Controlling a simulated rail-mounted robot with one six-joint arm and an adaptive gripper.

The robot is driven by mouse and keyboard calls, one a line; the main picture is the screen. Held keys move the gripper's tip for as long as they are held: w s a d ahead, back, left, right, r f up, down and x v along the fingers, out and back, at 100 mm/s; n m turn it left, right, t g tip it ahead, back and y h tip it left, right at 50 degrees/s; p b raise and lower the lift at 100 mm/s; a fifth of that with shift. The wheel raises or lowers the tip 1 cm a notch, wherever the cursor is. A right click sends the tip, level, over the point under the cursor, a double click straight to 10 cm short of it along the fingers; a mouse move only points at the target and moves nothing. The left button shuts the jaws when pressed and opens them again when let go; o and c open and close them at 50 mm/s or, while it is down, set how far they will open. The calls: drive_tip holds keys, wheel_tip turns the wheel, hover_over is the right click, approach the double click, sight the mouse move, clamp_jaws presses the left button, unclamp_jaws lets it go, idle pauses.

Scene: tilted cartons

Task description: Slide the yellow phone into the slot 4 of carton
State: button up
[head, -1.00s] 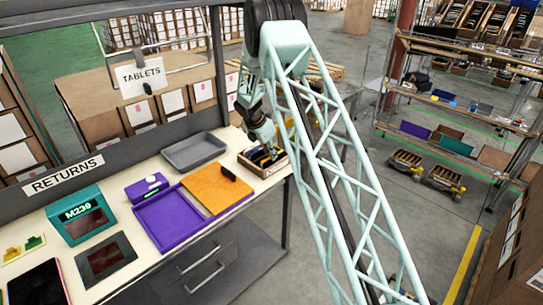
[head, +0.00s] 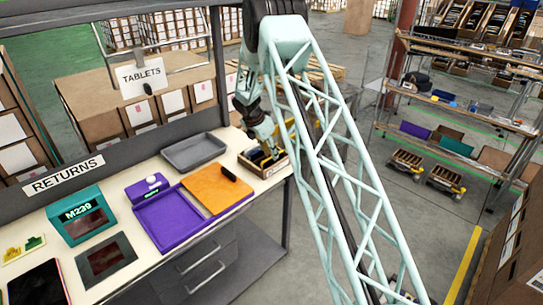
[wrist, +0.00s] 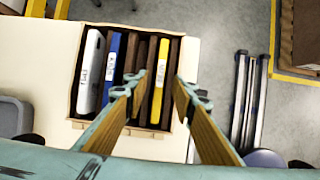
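The carton (wrist: 75,100) is a small brown box with several upright slots, and it stands at the right end of the table in the head view (head: 276,169). In the wrist view the yellow phone (wrist: 158,72) stands on edge inside it, toward the right side, between brown dividers. A white phone (wrist: 92,65) and a blue phone (wrist: 110,65) stand in slots toward the left. My gripper (wrist: 162,80) is open above the carton, one finger on each side of the yellow phone, with visible gaps. How deep the phone sits cannot be told.
A grey tray (head: 194,151), an orange board (head: 215,187) and a purple tray (head: 170,220) lie on the table left of the carton. The table's edge is close to the carton's right side, with open floor beyond.

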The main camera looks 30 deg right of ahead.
drive_tip(key=v, duration=1)
drive_tip(key=shift+r, duration=0.25)
idle(0.5)
wheel_tip(320, 180, up, 7)
drive_tip(key=p, duration=0.5)
idle(0.5)
drive_tip(key=shift+f, duration=0.15)
idle(0.4)
